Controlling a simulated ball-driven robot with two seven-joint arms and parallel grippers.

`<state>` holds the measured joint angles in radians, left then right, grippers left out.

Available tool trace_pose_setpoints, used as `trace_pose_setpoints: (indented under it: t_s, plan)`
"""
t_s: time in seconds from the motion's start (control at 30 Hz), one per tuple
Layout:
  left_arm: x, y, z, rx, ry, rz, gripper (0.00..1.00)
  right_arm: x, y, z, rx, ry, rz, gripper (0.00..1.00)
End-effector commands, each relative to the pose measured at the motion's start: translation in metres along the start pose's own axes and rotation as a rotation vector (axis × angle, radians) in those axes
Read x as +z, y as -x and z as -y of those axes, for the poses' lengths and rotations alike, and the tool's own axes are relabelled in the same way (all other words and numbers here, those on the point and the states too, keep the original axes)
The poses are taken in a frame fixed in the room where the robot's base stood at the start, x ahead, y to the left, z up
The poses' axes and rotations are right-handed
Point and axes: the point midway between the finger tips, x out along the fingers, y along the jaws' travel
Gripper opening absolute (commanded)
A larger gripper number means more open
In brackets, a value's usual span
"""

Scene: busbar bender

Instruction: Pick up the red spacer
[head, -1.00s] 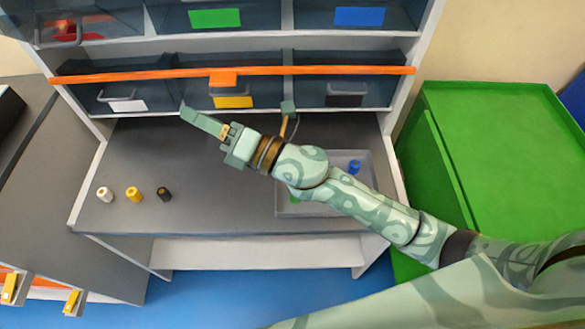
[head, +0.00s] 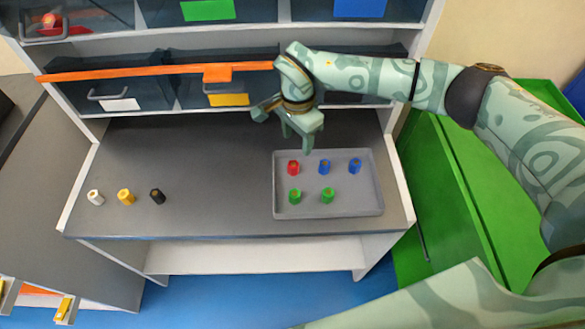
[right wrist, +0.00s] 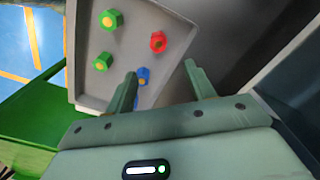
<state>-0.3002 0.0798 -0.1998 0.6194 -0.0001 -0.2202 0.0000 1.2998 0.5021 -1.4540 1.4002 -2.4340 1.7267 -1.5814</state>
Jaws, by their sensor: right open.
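The red spacer (head: 293,168) stands in the back left corner of a grey tray (head: 350,211) on the workbench. It also shows in the right wrist view (right wrist: 158,42), beyond the fingertips and not between them. My right gripper (head: 283,132) is open and empty, above and behind the tray's left part. In the right wrist view its two fingers (right wrist: 160,72) are spread apart. My left gripper is not in view.
Two blue spacers (head: 324,167) and two green spacers (head: 295,196) share the tray. White, yellow (head: 126,197) and black spacers stand at the bench's left. Drawers and an orange bar (head: 150,72) are behind. A green cabinet (head: 440,190) stands right.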

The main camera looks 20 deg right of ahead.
Motion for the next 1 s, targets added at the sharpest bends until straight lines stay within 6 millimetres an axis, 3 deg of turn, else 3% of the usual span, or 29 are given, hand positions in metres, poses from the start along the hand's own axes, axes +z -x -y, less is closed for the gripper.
trace_pose_setpoints:
  t_s: [0.1, 0.33, 0.6, 0.87, 0.9, 1.0]
  plan:
    - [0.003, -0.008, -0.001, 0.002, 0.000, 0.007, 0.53, 0.001, -0.026, 0.000, 0.003, 0.000, 0.003, 0.54]
    - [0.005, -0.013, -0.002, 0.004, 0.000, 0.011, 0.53, 0.004, -0.044, 0.000, 0.000, 0.001, 0.003, 0.54]
    - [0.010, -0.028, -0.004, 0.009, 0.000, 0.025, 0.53, 0.012, -0.085, -0.001, 0.001, -0.001, 0.004, 0.54]
    - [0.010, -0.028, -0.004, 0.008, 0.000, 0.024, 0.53, 0.011, -0.087, 0.000, -0.002, 0.000, 0.002, 0.54]
    - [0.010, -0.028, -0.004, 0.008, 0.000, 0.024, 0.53, 0.011, -0.087, 0.000, -0.002, 0.000, 0.002, 0.51]
    - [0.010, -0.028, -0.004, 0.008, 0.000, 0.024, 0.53, 0.011, -0.087, 0.000, -0.002, 0.000, 0.003, 0.24]
